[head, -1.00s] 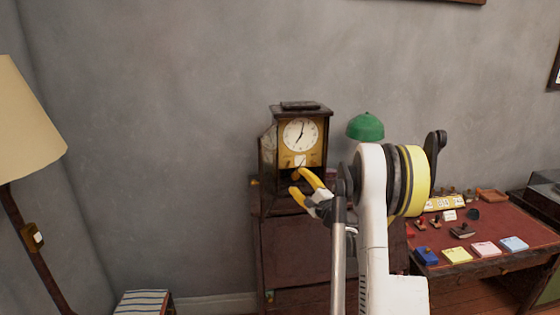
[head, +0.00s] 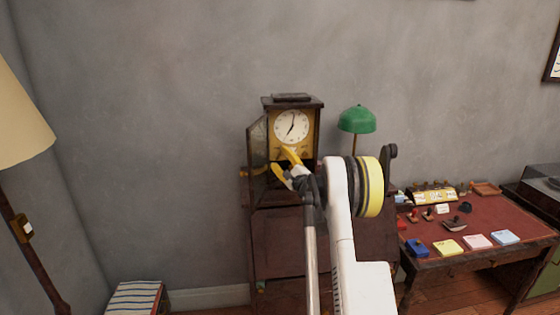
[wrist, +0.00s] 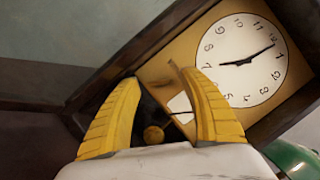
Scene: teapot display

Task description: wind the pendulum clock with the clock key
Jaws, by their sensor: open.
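The pendulum clock (head: 292,127) stands on a dark wooden cabinet, with a white dial in a gold face. Its glass door (head: 257,145) stands open to the left. In the wrist view the dial (wrist: 242,60) fills the upper right, and a round brass bob (wrist: 153,134) shows low between the fingers. My gripper (head: 280,158) is in front of the clock's lower part, below the dial. Its yellow fingers (wrist: 160,78) are apart. A small dark thin piece shows by the right fingertip in the wrist view. I cannot tell whether it is the clock key; I cannot make out the key elsewhere.
The cabinet (head: 275,245) is under the clock. A green lamp (head: 357,120) stands right of the clock. A red-topped desk (head: 480,220) with stamps and note pads is at right. A lampshade (head: 20,125) and a striped stool (head: 137,297) are at left.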

